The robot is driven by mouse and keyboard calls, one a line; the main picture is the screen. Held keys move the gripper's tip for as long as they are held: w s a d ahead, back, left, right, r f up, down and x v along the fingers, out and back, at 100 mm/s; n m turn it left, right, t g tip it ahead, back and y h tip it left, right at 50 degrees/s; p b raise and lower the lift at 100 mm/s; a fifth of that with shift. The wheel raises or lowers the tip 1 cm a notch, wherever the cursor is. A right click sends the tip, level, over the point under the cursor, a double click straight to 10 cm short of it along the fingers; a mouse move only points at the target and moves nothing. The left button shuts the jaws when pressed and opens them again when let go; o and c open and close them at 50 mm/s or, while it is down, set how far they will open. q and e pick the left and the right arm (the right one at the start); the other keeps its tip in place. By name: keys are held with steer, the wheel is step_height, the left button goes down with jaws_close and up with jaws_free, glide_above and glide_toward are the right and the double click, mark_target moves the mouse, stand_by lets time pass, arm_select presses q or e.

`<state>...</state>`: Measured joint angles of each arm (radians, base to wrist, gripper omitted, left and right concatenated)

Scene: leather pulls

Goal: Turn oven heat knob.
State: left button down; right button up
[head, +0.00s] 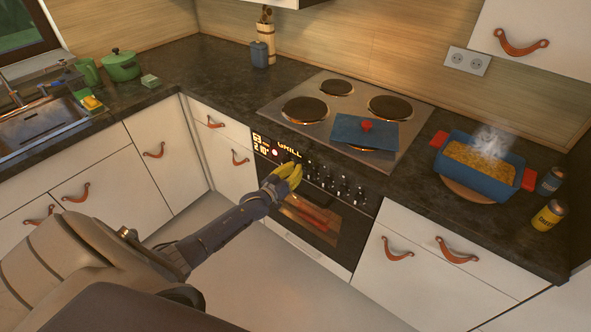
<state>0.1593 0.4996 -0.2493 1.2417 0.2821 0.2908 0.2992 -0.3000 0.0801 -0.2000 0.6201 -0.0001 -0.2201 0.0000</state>
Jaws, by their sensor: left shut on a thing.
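The oven (318,228) is built in under the hob, with a black control panel holding a row of several small knobs (343,188). A lit display (289,151) on the panel reads "GRILL", with more lit digits at its left end. My left gripper (293,167) has yellow fingers and is at the panel, left of the visible knobs. It is shut on a knob there, which the fingers hide. My right gripper is not in view.
A blue lid (350,131) with a red handle lies on the hob (310,83). A steaming blue dish (513,183) with red handles stands on a round wooden board at the right, beside two small jars (548,215). The floor before the oven is clear.

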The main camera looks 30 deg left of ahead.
arm_select(q)
steer(key=shift+m, duration=0.6)
steer(key=c, duration=1.5)
jaws_free()
steer(key=shift+o, duration=0.2)
steer(key=shift+s, duration=0.1)
steer(key=s+a, duration=0.1)
steer(key=s, duration=1)
steer(key=shift+s, duration=0.35)
